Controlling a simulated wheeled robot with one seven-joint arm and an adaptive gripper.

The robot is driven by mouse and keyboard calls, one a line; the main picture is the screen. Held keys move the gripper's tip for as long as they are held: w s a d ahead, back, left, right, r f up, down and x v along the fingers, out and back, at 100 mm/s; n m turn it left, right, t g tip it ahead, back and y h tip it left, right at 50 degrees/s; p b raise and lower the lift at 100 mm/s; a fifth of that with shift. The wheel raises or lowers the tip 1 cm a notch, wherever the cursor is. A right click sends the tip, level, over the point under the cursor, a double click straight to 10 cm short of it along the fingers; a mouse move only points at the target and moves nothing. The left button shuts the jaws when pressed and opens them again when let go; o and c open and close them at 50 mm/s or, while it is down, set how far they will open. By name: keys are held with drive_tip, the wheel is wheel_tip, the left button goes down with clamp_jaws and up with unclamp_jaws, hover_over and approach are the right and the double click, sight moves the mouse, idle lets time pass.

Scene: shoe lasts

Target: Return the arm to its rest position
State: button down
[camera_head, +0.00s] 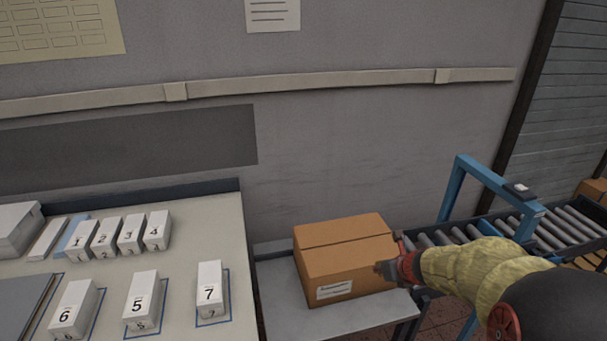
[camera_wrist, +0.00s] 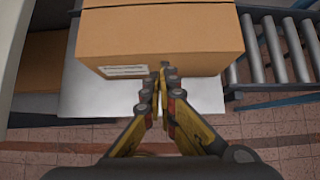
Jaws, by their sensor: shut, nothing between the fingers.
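My gripper (camera_head: 384,268) is at the right of the head view, at the end of my yellow-sleeved arm. In the wrist view my gripper (camera_wrist: 162,72) has its fingertips together with nothing between them. A closed brown cardboard box (camera_head: 343,262) stands on a grey side table (camera_head: 330,318). The fingertips show in front of the box's right side in the head view. In the wrist view the box (camera_wrist: 160,35) lies just beyond the fingertips; I cannot tell whether they touch it.
A blue-framed roller conveyor (camera_head: 480,232) stands right of the box. On the left, a light table (camera_head: 205,245) holds several white numbered blocks (camera_head: 209,290), some on blue outlines. A grey wall (camera_head: 370,130) stands behind. Tiled floor (camera_wrist: 270,128) shows in the wrist view.

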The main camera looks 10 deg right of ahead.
drive_tip(key=s+a+r+n+g+y, duration=0.35)
drive_tip(key=s+a+n, duration=0.85)
drive_tip(key=n, duration=1)
drive_tip(key=s+a+r+n+h, duration=0.2)
drive_tip(key=s+r+n, duration=0.4)
drive_tip(key=s+r, duration=0.1)
drive_tip(key=s+a+r+n+h, duration=0.1)
drive_tip(key=s+a+r+n, duration=0.1)
drive_tip(key=s+r+n, duration=0.5)
drive_tip(key=shift+s+a+n+t+h, duration=0.3)
drive_tip(key=shift+s+t+h, duration=0.05)
drive_tip(key=shift+t, duration=0.1)
